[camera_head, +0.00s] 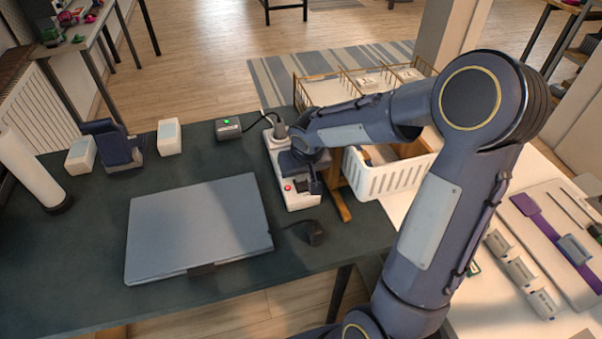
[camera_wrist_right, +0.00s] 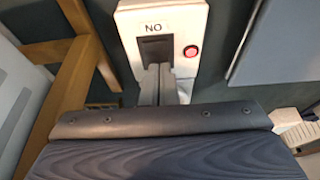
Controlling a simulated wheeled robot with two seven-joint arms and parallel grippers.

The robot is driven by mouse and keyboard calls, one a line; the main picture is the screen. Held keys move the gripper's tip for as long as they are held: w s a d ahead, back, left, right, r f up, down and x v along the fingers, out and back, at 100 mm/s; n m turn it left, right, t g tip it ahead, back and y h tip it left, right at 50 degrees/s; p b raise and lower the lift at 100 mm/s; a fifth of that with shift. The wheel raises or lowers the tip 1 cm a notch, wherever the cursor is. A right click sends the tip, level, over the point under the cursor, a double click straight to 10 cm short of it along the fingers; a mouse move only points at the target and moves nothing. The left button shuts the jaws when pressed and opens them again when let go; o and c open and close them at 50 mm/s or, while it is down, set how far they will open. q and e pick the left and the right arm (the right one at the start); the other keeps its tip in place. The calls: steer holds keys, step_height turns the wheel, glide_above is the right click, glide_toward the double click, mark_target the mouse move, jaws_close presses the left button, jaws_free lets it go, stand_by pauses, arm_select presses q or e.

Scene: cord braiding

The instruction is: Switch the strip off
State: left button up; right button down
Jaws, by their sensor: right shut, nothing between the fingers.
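The white power strip (camera_head: 302,201) lies lengthwise on the dark table, right of the grey laptop. Its near end shows in the right wrist view (camera_wrist_right: 129,30), with a black rocker switch (camera_wrist_right: 154,48), a label reading "NO" from this side, and a bright red round light (camera_wrist_right: 191,51). The red light also shows in the head view (camera_head: 287,187). My right gripper (camera_head: 314,188) is over this end, shut and empty. Its fingertips (camera_wrist_right: 163,72) are at the switch's lower edge; I cannot tell whether they touch it. My left gripper is out of view.
A plug (camera_head: 280,131) stands in the strip's far end, its cord leading to a black box (camera_head: 228,128) with a green light. A loose black plug (camera_head: 315,233) lies near the strip. The closed laptop (camera_head: 197,225) is left; a white basket (camera_head: 392,180) is right.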

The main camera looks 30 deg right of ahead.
mark_target(303, 188)
steer(key=shift+p, duration=0.5)
steer(key=shift+w+f, duration=0.1)
steer(key=shift+f, duration=0.1)
steer(key=shift+g+b, duration=0.3)
steer(key=shift+s+a, duration=0.2)
steer(key=shift+s, duration=0.65)
steer(key=shift+r, duration=0.15)
steer(key=p+v, duration=0.1)
steer(key=v, duration=0.1)
steer(key=w+p+v, duration=0.1)
steer(key=p+v, duration=0.1)
steer(key=shift+d+r, duration=0.15)
steer(key=s+v, duration=0.1)
steer(key=v, duration=0.8)
steer(key=shift+r, duration=0.2)
